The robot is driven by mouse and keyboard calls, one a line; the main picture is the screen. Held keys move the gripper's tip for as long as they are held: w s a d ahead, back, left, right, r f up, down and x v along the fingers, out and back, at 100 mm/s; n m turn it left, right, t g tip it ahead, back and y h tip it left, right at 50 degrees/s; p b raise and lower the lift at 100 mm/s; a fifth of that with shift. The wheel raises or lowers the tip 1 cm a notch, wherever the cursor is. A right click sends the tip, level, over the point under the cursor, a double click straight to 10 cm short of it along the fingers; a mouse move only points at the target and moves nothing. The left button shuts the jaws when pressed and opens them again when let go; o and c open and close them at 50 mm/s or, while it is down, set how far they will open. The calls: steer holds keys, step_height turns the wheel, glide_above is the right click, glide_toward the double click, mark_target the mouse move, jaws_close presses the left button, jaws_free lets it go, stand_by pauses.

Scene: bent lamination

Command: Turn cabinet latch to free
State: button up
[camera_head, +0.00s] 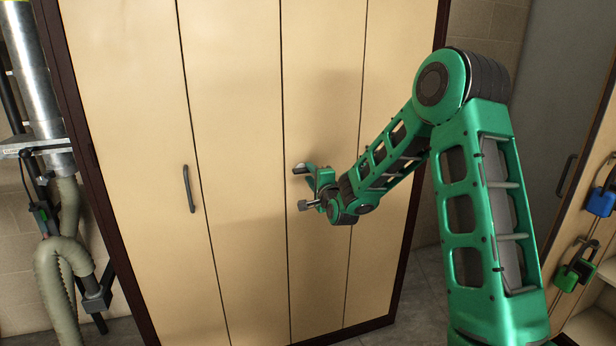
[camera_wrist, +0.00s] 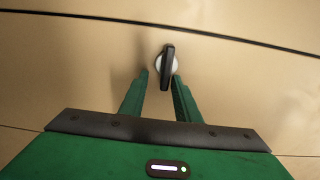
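The cabinet (camera_head: 240,90) is tan with tall door panels and a dark frame. In the wrist view, the latch (camera_wrist: 167,68) is a dark narrow lever on a round pale base, standing nearly upright in the picture. My gripper (camera_wrist: 160,80) has its two green fingers apart, with their tips just below the base and the lever's lower end between them. I cannot tell whether either finger touches the lever. In the head view my gripper (camera_head: 305,170) is close to the door panel near a seam, and it largely hides the latch.
A dark bar handle (camera_head: 188,189) is on a panel to the left. Pipes and a hose (camera_head: 66,215) stand left of the cabinet. At the right, a blue padlock (camera_head: 601,201) and a green padlock (camera_head: 567,278) hang on another cabinet. The panel around the latch is clear.

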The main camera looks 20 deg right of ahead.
steer(key=shift+a+r, duration=0.2)
steer(key=s, duration=1)
steer(key=shift+s, duration=0.3)
steer(key=shift+f, duration=0.1)
